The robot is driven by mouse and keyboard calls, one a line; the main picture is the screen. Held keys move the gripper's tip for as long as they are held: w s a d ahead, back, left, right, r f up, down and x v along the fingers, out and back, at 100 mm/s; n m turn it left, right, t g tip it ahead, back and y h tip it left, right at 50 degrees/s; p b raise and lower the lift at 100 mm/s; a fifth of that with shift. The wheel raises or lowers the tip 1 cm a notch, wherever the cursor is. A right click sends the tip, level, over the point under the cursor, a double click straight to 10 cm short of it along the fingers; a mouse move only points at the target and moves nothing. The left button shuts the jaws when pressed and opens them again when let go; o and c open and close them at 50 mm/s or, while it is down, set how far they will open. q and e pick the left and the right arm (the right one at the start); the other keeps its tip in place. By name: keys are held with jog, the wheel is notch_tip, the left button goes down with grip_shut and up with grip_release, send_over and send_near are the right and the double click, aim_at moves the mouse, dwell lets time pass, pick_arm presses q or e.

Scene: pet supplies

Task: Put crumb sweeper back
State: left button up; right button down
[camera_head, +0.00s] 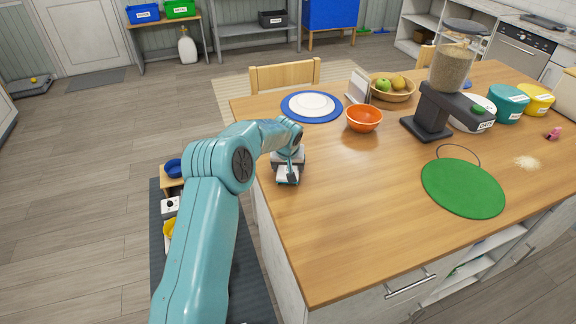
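My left arm comes in from the lower left, and its gripper (288,170) is at the left edge of the wooden table, over or on the tabletop. Grey and white parts show at its end, small and partly hidden by the wrist. I cannot tell whether they are only the gripper or also a held thing, nor whether the fingers are open or shut. I cannot make out a crumb sweeper for certain. A pale patch of crumbs (526,162) lies on the right of the table (350,220). My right gripper is not in view.
A green round mat (463,188), a food dispenser (447,80), an orange bowl (364,118), a fruit basket (393,90) and a white plate (312,104) are on the table. A blue bowl (173,168) stands low on the left. The table's front middle is clear.

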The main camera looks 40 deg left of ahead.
pick_arm(q)
jog(key=o, duration=0.9)
jog(key=shift+w+f, duration=0.15)
jog(key=shift+w, duration=0.05)
jog(key=shift+s, duration=0.2)
jog(key=shift+r+p, duration=0.35)
jog(key=shift+d+r+b, duration=0.15)
jog(key=shift+r+b, duration=0.15)
jog(key=b+v, duration=0.2)
jog(key=v, duration=0.9)
